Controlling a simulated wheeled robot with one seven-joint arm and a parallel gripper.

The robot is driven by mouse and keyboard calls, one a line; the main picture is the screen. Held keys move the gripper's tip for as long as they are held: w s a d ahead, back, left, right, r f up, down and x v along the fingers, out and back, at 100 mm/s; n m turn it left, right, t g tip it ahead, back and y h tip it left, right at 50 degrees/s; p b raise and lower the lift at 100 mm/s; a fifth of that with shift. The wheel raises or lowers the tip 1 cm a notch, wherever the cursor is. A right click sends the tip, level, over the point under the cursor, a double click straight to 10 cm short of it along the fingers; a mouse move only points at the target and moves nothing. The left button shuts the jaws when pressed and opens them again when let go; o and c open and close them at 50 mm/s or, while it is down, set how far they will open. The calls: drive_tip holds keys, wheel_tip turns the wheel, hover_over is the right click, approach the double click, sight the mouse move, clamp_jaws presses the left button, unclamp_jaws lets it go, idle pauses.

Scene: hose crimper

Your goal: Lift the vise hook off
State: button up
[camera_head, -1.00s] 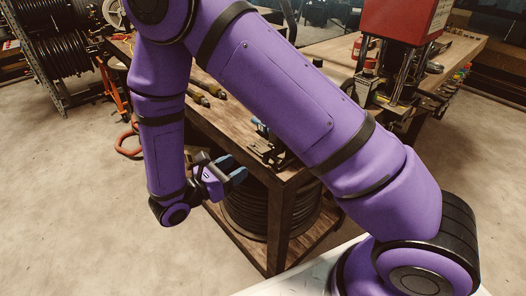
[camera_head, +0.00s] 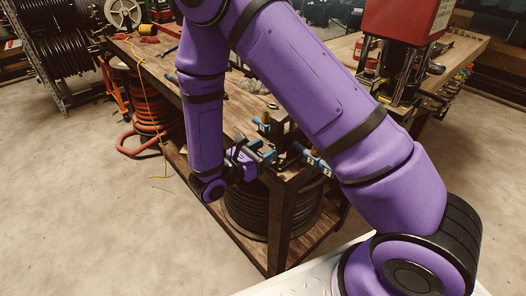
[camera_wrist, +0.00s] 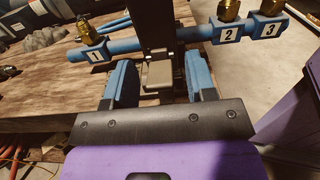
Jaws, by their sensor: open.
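My gripper (camera_head: 260,155) is open at the near corner of the wooden workbench. In the wrist view, its two blue fingers (camera_wrist: 160,78) stand on either side of a small grey-beige block (camera_wrist: 157,74), with gaps at both sides. A dark upright piece (camera_wrist: 157,28) rises behind the block, in front of a blue bar (camera_wrist: 122,46) with tags 1, 2 and 3 and brass fittings. These appear to belong to the vise at the bench corner; I cannot tell which part is the hook. In the head view, my arm hides part of this area.
The wooden bench top (camera_head: 160,62) runs away to the back left. A coiled black hose (camera_head: 245,208) sits on the shelf below. A red press (camera_head: 398,22) stands at the right. Open floor (camera_head: 90,200) lies to the left.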

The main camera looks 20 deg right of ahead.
drive_tip(key=c, duration=0.9)
drive_tip(key=shift+r+g+y, duration=0.4)
drive_tip(key=shift+y, duration=0.7)
drive_tip(key=shift+d+r+g+y, duration=0.1)
drive_tip(key=shift+r+g+y, duration=0.1)
drive_tip(key=shift+y, duration=0.45)
drive_tip(key=shift+d+r+g+y, duration=0.1)
drive_tip(key=shift+g+y, duration=0.1)
drive_tip(key=shift+y, duration=0.45)
drive_tip(key=o, duration=0.9)
drive_tip(key=shift+a, duration=0.15)
drive_tip(key=v, duration=1)
drive_tip(key=shift+a, duration=0.3)
drive_tip(key=shift+s+r, duration=0.1)
